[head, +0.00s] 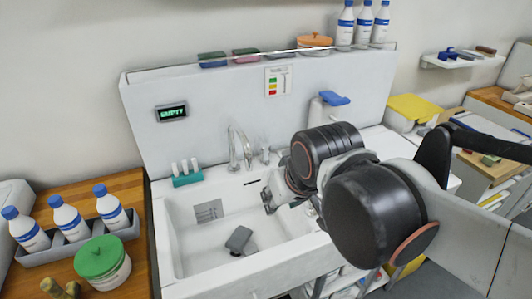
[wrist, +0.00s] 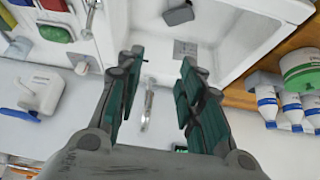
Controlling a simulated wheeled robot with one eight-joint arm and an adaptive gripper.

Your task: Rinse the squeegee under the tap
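The white sink basin (head: 180,262) is in the middle of the head view. A chrome tap (head: 240,148) stands at its back edge and also shows between my fingers in the wrist view (wrist: 148,105). A dark grey block-like thing (head: 238,240) lies on the basin floor, also at the top of the wrist view (wrist: 178,14); I cannot tell for sure that it is the squeegee. My gripper (wrist: 158,72) is open with nothing between its green pads. In the head view, my gripper (head: 268,202) hangs over the basin's right side, apart from the grey thing.
A small display (head: 172,112) on the splashback reads EMPTY. A teal holder (head: 188,179) sits on the back-left rim. Bottles in a grey tray (head: 75,243) and a green-lidded jar (head: 102,262) stand left. A blue-topped dispenser (head: 318,108) stands back right. Space above the basin's left side is clear.

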